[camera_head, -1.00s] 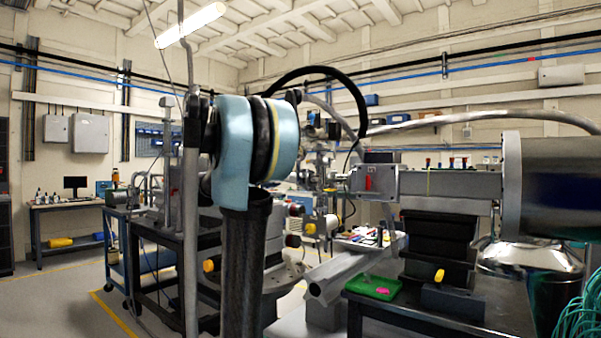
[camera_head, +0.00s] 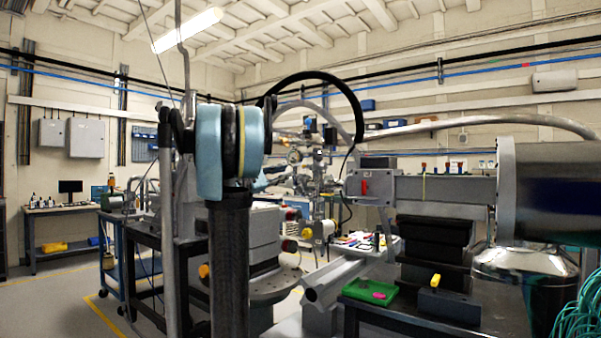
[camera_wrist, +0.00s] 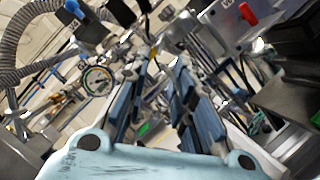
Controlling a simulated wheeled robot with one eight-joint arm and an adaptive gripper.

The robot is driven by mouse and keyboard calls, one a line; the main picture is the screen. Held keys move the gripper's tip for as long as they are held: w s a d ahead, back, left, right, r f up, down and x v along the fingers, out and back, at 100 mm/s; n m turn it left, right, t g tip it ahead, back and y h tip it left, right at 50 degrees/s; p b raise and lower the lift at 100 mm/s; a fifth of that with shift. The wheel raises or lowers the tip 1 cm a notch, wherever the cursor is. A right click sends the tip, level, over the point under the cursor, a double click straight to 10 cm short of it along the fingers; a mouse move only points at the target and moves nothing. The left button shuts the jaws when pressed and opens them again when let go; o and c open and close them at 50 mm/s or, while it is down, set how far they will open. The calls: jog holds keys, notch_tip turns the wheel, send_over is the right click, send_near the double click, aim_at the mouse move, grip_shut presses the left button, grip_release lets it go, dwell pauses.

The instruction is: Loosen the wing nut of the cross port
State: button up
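My gripper (camera_wrist: 165,95) shows in the wrist view with its two blue-padded fingers apart and nothing clear between them. It points at a cluster of metal fittings and pipes. The vacuum hardware (camera_head: 318,180) stands in the middle of the head view, left of a grey box with a red handle (camera_head: 364,187). The red handle also shows in the wrist view (camera_wrist: 248,14). A round dial gauge (camera_wrist: 98,79) is left of my fingers. I cannot pick out the cross port's wing nut in either view. My arm hides part of the hardware in the head view.
A green tray (camera_head: 369,291) with a pink item lies on the dark bench at right. A small parts tray (camera_head: 362,244) sits behind it. A ribbed hose (camera_wrist: 30,50) is at upper left in the wrist view. Teal cables (camera_head: 577,310) hang at lower right.

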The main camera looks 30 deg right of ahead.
aim_at(307, 166)
jog(key=x, duration=0.9)
jog(key=shift+d, duration=0.2)
jog(key=shift+c, duration=0.3)
grip_shut()
